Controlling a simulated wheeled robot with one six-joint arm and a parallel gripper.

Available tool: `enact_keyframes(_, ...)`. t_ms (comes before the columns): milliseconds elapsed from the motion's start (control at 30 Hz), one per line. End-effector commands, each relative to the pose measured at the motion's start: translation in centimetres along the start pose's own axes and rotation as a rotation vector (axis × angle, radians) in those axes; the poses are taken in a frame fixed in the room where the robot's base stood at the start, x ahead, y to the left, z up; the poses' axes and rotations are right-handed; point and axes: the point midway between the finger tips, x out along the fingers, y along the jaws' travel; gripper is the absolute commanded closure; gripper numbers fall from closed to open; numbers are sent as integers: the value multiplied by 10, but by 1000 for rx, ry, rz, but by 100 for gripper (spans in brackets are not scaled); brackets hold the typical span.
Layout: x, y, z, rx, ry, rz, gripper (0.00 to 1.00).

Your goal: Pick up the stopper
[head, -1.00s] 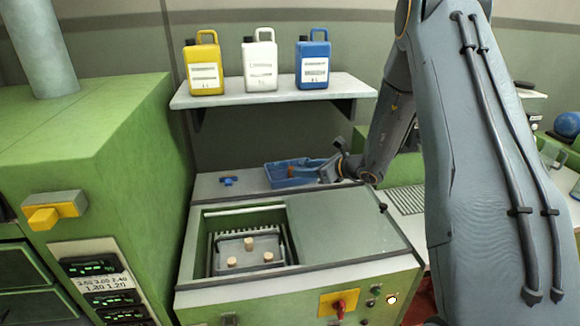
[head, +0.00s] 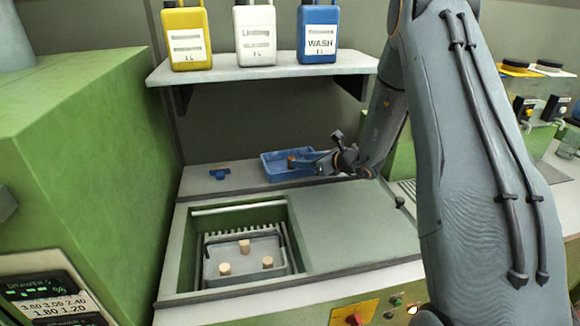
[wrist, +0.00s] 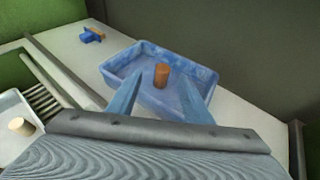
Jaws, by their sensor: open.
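A brown-orange stopper (wrist: 161,75) stands upright inside a blue tray (wrist: 204,76) in the wrist view. In the head view the stopper (head: 291,161) is small and partly hidden near my gripper (head: 312,160), inside the blue tray (head: 268,170). My gripper (wrist: 163,92) is open and empty. Its two fingers reach over the tray's near side, one to each side of the stopper in the wrist picture. Whether they are level with it I cannot tell. Three paler stoppers stand in a basin; one (head: 244,246) is at its back.
The recessed basin (head: 213,268) is in the machine top, left of a flat cover (head: 345,225). A small blue part (head: 219,174) lies left of the tray. A shelf (head: 255,75) with yellow, white and blue jugs hangs above. A green cabinet (head: 90,180) stands left.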

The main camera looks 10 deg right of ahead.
Motion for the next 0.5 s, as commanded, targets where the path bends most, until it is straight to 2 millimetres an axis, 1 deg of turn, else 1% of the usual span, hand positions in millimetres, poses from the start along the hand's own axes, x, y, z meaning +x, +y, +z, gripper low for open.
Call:
enact_keyframes(433, 34, -2, -2, 1, 0, 0, 54)
enact_keyframes(500, 42, -1, -2, 1, 1, 2, 54)
